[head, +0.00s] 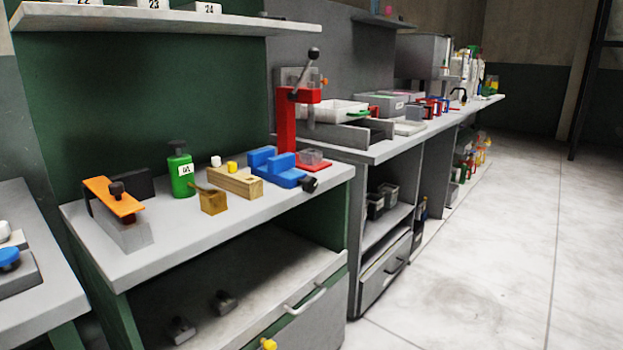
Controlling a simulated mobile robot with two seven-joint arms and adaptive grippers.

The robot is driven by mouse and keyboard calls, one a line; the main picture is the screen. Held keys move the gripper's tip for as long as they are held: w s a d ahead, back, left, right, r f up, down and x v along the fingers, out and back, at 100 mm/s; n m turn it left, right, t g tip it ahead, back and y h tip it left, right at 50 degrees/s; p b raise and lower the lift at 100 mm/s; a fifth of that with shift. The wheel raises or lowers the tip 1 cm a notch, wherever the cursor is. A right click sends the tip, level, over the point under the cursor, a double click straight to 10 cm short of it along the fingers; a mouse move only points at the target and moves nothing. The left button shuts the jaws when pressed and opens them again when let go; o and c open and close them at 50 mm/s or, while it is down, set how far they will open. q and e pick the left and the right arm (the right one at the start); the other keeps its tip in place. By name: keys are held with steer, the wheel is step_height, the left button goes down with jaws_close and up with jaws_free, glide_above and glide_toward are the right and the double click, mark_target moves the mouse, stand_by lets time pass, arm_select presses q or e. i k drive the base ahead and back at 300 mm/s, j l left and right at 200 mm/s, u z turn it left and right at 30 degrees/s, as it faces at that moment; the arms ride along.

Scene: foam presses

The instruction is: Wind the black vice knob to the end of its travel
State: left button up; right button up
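A blue vice (277,168) sits near the right front corner of the green-backed bench. Its black knob (309,184) sticks out at the vice's front right end, at the bench's front edge. The vice jaws look apart, with a gap between the blue blocks; I cannot tell what, if anything, is in it. Neither of my grippers shows in the head view, and nothing touches the knob.
A red press (285,128) with a black-balled lever stands right behind the vice. A wooden block (236,181), a green bottle (181,172) and an orange-topped fixture (113,196) stand to the left on the bench (175,245). Floor (480,260) at right is clear.

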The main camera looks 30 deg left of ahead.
mark_target(310, 184)
steer(key=u, duration=0.35)
steer(key=i+l+u, duration=0.1)
steer(key=u, duration=0.3)
steer(key=l+u, duration=0.15)
steer(key=u, duration=0.2)
steer(key=l+u, duration=0.75)
steer(key=l, duration=0.3)
steer(key=l+u, duration=0.15)
steer(key=l, duration=0.4)
steer(key=k+l+u, duration=0.1)
steer(key=l, duration=0.4)
steer(key=k+l, duration=0.05)
